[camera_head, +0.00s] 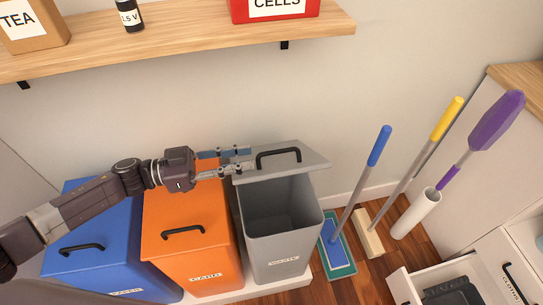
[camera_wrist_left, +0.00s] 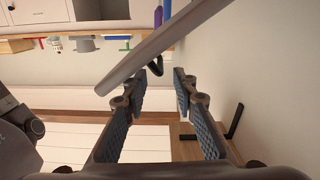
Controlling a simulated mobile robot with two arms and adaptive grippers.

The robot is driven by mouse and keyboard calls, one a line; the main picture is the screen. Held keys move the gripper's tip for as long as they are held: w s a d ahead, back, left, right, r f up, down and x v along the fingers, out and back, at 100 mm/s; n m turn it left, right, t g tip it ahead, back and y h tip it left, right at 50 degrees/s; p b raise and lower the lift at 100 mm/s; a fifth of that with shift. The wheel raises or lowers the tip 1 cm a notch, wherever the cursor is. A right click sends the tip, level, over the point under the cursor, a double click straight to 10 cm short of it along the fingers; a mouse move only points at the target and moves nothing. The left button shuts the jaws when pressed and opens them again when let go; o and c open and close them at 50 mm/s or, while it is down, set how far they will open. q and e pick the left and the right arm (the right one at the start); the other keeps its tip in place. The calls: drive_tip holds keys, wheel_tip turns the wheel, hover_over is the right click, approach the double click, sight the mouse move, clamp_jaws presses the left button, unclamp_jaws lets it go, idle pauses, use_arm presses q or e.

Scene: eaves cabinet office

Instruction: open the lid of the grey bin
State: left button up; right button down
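The grey bin (camera_head: 276,247) stands at the right end of a row of three bins. Its lid (camera_head: 309,158) is raised and tilted back, so the dark, empty-looking inside shows. The lid has a black handle (camera_head: 278,155). My left gripper (camera_head: 250,160) is at the left edge of the lid, with its two fingers apart. In the left wrist view the lid (camera_wrist_left: 165,42) is a slanting grey slab beyond the open fingers (camera_wrist_left: 160,76), with nothing held between them. I cannot tell whether a finger touches the lid. My right gripper is not in view.
The orange bin (camera_head: 190,255) and the blue bin (camera_head: 92,270) are closed, under my left arm. A wooden shelf (camera_head: 185,32) hangs above. A blue-handled mop (camera_head: 360,185), a broom (camera_head: 410,170) and an open drawer (camera_head: 420,285) are at the right.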

sight(271, 152)
use_arm(q)
drive_tip(key=p+x, duration=0.1)
drive_tip(key=x, duration=0.6)
drive_tip(key=shift+d, duration=0.25)
clamp_jaws()
